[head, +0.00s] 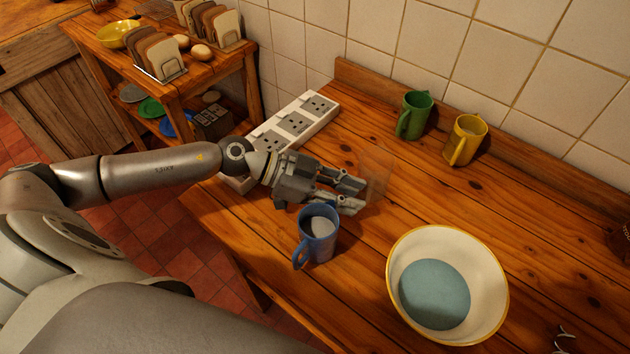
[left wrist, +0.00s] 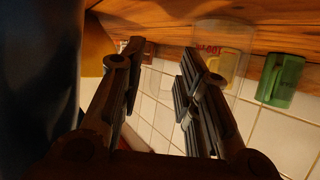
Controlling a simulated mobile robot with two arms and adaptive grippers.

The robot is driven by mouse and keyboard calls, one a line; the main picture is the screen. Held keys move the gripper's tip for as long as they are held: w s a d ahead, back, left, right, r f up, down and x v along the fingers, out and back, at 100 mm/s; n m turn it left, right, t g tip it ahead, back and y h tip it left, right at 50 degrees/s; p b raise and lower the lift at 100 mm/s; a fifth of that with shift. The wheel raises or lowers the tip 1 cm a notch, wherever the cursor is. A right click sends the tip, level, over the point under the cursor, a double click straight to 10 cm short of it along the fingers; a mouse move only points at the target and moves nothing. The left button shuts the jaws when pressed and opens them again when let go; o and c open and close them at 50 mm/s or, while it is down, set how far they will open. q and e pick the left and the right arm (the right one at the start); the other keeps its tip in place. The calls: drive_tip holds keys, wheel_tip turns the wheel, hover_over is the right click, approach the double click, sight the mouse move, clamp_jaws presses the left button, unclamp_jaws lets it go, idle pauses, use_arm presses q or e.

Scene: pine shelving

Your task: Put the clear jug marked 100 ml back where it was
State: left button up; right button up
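The clear jug (head: 377,172) stands on the wooden counter just beyond my left gripper's fingertips. It is see-through and faint in the head view. In the left wrist view the jug (left wrist: 222,32) shows beside the right-hand finger, with a red mark that looks like 100. My left gripper (head: 354,196) is held low over the counter, roughly level, pointing right towards the jug. My right gripper does not show.
A blue mug (head: 318,236) stands close in front of my left gripper. A cream bowl (head: 490,270) with blue-grey content is front right. Green (head: 413,115) and yellow (head: 466,139) mugs stand near the tiled wall. A socket strip (head: 296,122) lies behind my wrist. Mid-counter is clear.

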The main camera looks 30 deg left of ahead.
use_arm(q)
drive_tip(key=b+v, duration=0.1)
drive_tip(key=v, duration=0.7)
drive_tip(key=shift+v, duration=1.05)
